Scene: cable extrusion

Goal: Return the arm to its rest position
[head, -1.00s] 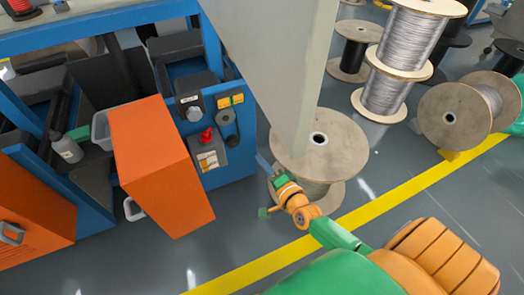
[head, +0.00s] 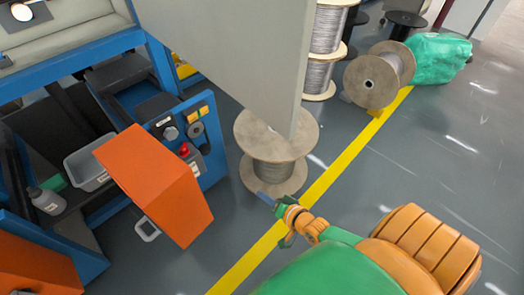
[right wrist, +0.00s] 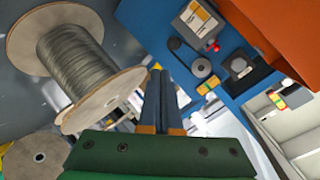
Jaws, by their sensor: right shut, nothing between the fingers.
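My right arm, in green and orange, reaches in from the lower right of the head view. Its gripper (head: 264,198) is in front of the wooden cable spool (head: 275,148) and overlaps its lower part in the picture. In the right wrist view the two dark fingers (right wrist: 157,72) are together and hold nothing. The spool with its wound grey cable (right wrist: 75,62) is at the upper left there, apart from the fingers as far as I can see. My left gripper is in neither view.
A blue machine frame with a control panel (head: 186,120) and an orange cover (head: 160,182) stands left. A grey panel (head: 235,50) hangs over the middle. More spools (head: 375,80) and a green covered bundle (head: 438,58) are behind. Grey floor right of the yellow line (head: 345,160) is open.

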